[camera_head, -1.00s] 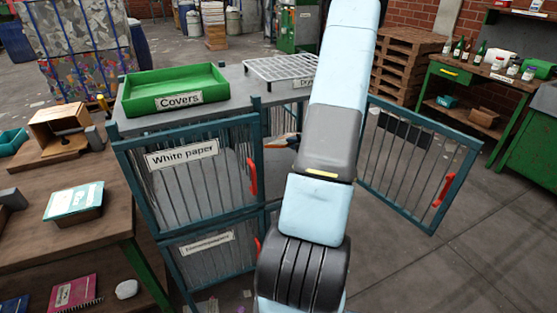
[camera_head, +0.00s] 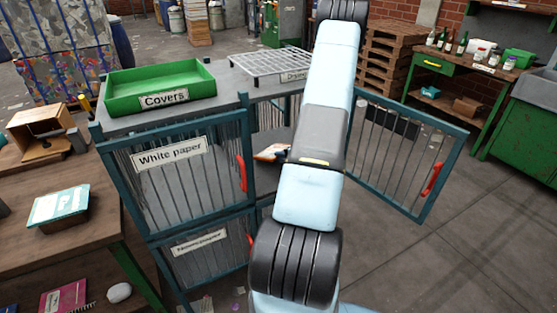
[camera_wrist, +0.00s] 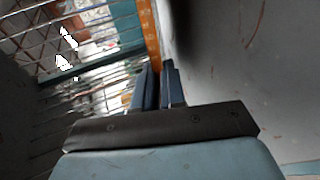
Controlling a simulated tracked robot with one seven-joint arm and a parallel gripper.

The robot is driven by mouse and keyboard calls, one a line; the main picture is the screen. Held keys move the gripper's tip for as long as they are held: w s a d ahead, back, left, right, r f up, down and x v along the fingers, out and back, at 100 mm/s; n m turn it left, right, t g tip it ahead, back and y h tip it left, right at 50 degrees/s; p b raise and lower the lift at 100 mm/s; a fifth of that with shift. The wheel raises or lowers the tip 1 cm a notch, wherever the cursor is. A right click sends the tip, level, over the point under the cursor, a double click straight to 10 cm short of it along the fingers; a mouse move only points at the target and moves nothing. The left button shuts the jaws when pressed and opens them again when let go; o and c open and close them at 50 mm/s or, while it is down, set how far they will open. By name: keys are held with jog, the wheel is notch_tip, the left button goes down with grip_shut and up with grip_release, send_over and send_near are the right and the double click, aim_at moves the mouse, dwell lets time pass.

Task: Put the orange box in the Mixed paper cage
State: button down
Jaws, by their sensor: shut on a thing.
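The orange box shows as a narrow orange strip (camera_wrist: 151,35) in the wrist view, held on edge between the fingers. My gripper (camera_wrist: 160,75) is shut on it. In the head view my arm hides the gripper; an orange and white piece (camera_head: 272,152), which seems to be the box, shows left of the arm in the open cage bay. That bay's barred door (camera_head: 408,155) is swung open to the right. No Mixed paper label is visible. In the wrist view, bars are at upper left and a smooth grey surface lies close on the right.
The White paper cage (camera_head: 172,153) beside the bay is closed, with another closed cage (camera_head: 203,262) below. A green Covers tray (camera_head: 160,87) and a white wire rack (camera_head: 270,62) are on top. A wooden table (camera_head: 75,255) is at left. Floor is clear at lower right.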

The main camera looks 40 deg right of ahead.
jog(key=shift+f, duration=0.55)
jog(key=c, duration=1.3)
grip_release()
jog(key=shift+s, duration=0.1)
jog(key=shift+v, duration=3.95)
jog(key=shift+r, duration=0.15)
jog(key=s+r, duration=0.1)
jog(key=r, duration=0.3)
jog(key=s+r, duration=0.1)
jog(key=r, duration=0.1)
jog(key=shift+s+d+r, duration=0.1)
jog(key=shift+s+r, duration=0.25)
jog(key=shift+r, duration=0.05)
